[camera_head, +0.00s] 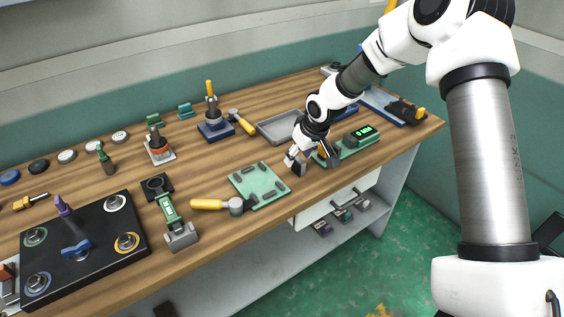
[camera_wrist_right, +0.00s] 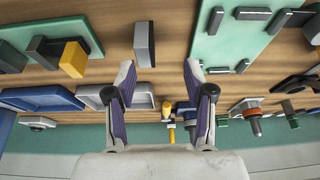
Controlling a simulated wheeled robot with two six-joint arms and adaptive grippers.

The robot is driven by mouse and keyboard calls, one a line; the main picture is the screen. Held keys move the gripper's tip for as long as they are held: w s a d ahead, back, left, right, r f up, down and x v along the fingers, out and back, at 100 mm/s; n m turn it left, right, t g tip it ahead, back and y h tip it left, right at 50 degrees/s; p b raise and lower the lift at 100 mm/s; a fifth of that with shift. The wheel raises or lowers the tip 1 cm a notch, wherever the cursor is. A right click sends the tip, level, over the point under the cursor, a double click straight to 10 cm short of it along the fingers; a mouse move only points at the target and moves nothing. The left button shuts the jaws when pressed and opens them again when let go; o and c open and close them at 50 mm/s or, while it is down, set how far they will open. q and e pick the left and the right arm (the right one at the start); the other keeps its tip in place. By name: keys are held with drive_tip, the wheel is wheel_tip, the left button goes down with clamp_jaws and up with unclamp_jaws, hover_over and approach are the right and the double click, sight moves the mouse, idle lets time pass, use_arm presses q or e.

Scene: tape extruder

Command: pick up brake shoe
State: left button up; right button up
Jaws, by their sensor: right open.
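A small grey block (camera_wrist_right: 145,45), which looks like the brake shoe, sits on the wooden table in the right wrist view. It lies between two green boards and in line with the gap between my fingers, beyond the tips. In the head view a grey block (camera_head: 296,166) shows beside my right gripper (camera_head: 309,155), partly covered by it. My right gripper also shows in the wrist view (camera_wrist_right: 158,75), open, with nothing between its fingers. Whether it touches the block is unclear. My left gripper is not in view.
A green plate (camera_head: 260,187) with several dark blocks lies to the left. A grey tray (camera_head: 281,126) stands behind. A yellow-handled tool (camera_head: 212,204) lies near the front edge.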

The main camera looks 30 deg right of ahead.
sight(299, 161)
drive_tip(key=shift+w+d+r, duration=0.55)
drive_tip(key=shift+d+r, duration=0.1)
drive_tip(key=shift+d, duration=0.05)
drive_tip(key=shift+s+f+p, duration=0.15)
drive_tip(key=shift+f+p, duration=0.15)
drive_tip(key=shift+f, duration=0.2)
drive_tip(key=shift+s+f+p, duration=0.15)
drive_tip(key=shift+f+p, duration=0.15)
drive_tip(key=shift+f, duration=0.2)
drive_tip(key=x, duration=0.4)
drive_tip(key=shift+w+d+f, duration=0.2)
drive_tip(key=shift+w+f, duration=0.1)
drive_tip(key=shift+f, duration=0.05)
drive_tip(key=shift+s+r, duration=0.15)
drive_tip(key=shift+s, duration=0.1)
drive_tip(key=c, duration=0.4)
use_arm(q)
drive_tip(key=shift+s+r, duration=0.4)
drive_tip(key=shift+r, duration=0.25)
use_arm(e)
clamp_jaws()
